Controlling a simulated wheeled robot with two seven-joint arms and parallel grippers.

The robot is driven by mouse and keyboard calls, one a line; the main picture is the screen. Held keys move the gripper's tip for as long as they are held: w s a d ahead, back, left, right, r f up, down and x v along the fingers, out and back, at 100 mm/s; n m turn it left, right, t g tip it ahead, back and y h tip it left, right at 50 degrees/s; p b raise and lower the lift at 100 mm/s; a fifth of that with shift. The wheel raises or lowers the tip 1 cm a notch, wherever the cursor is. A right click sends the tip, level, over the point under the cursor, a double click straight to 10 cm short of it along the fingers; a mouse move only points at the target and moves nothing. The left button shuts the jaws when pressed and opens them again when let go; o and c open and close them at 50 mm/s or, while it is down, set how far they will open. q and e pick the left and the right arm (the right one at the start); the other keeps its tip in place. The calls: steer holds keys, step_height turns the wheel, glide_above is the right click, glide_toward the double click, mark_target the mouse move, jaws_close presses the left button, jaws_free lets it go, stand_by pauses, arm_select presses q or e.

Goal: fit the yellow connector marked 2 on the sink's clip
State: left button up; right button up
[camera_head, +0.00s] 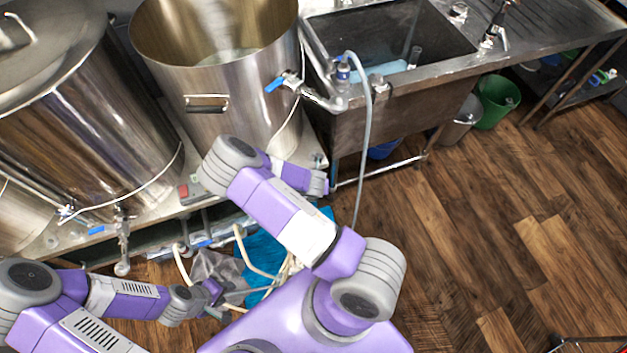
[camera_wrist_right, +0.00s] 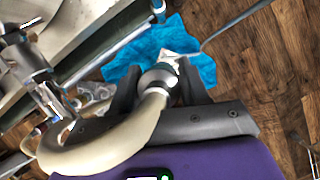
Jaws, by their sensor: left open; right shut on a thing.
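In the right wrist view my right gripper (camera_wrist_right: 160,88) is shut on the fitting (camera_wrist_right: 158,79) at the end of a thick cream hose (camera_wrist_right: 130,135). The fitting looks silvery; I see no yellow or number 2 on it. In the head view my right arm hides its fingers. The steel sink (camera_head: 400,35) stands at the upper middle of the head view, well apart from my left gripper. A small metal part (camera_head: 380,86) sits on its front edge; I cannot tell whether it is the clip. My left gripper (camera_head: 220,298) is open at the lower left, close to the hoses.
Steel kettles (camera_head: 215,65) with blue-handled valves stand at the left and back. A grey hose (camera_head: 366,130) hangs over the sink's edge. A blue cloth (camera_head: 262,252) lies under the cream hoses. A green bucket (camera_head: 497,100) stands right of the sink.

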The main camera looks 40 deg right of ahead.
stand_by(0.4)
steer(key=shift+r+p, duration=0.9)
steer(key=shift+r, duration=0.1)
jaws_close()
steer(key=shift+r+p, duration=1.1)
steer(key=shift+r, duration=0.2)
